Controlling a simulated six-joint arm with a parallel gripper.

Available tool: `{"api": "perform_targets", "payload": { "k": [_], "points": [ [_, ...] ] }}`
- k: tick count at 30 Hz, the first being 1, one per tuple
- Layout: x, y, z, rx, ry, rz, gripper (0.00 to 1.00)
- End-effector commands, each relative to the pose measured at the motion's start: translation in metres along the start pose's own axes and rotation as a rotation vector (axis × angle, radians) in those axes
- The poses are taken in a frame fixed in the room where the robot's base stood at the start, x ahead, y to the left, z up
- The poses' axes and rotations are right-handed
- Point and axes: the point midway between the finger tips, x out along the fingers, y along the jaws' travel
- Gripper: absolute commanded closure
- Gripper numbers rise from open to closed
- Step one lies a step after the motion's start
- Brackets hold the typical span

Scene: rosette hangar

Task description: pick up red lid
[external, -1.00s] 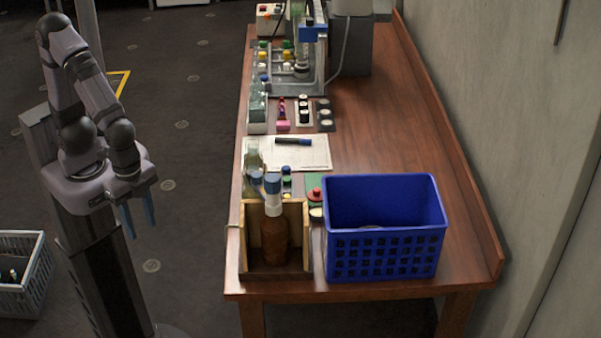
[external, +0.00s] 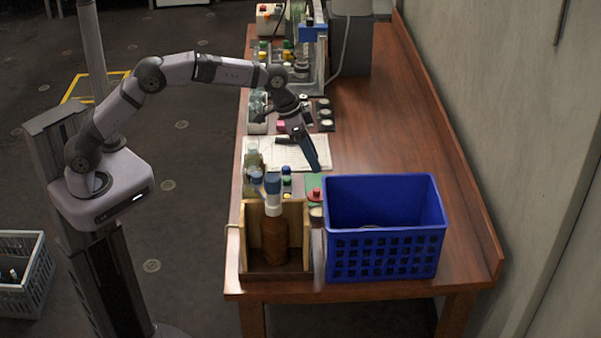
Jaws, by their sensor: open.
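A small red round piece (external: 315,193), which looks like the red lid, sits by the green mat (external: 313,181) just left of the blue crate.
The blue crate (external: 384,255) stands at the front right. A wooden box (external: 275,273) holds a brown bottle with a blue-and-white top. White paper (external: 310,154) and a marker lie behind. Small bottles crowd the left edge; the table's right side is clear.

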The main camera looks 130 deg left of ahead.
Motion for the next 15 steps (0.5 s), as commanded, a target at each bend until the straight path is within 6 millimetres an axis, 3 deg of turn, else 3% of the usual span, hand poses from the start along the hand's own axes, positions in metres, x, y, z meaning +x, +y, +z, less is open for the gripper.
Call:
{"api": "perform_targets", "payload": {
  "k": [1,6,10,15],
  "points": [
    [0.032,-0.025,0.010,-0.026,-0.025,-0.029,0.59],
    [0.082,-0.079,0.030,-0.086,-0.081,-0.099,0.59],
    [0.098,-0.099,0.038,-0.108,-0.101,-0.126,0.59],
    [0.102,-0.105,0.041,-0.114,-0.108,-0.135,0.59]
  ]
}}
